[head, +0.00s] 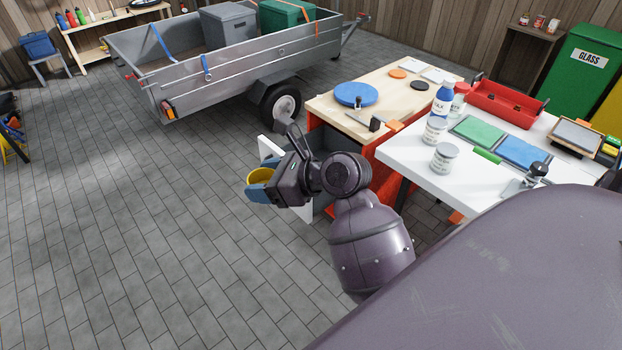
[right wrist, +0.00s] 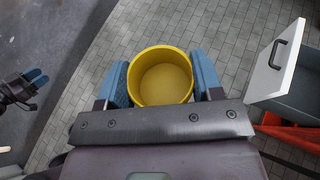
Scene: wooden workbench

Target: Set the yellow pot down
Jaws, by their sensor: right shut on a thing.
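The yellow pot (right wrist: 161,78) is between the blue fingers of my right gripper (right wrist: 163,82) in the right wrist view, upright, with its open top facing the camera and nothing seen inside. In the head view the pot (head: 262,174) shows only in part, behind the fingers of my right gripper (head: 262,180). It is held in the air over the grey paved floor, left of the workbench. My left gripper (right wrist: 32,80) shows small at the left edge of the right wrist view, apart from the pot; its opening is unclear.
A drawer with a white front (right wrist: 277,58) stands open close to the right of the pot in the right wrist view. The wooden bench top (head: 385,92) holds a blue disc (head: 356,94) and small items. The white table (head: 400,150) holds cans, a bottle and a red tray (head: 505,103).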

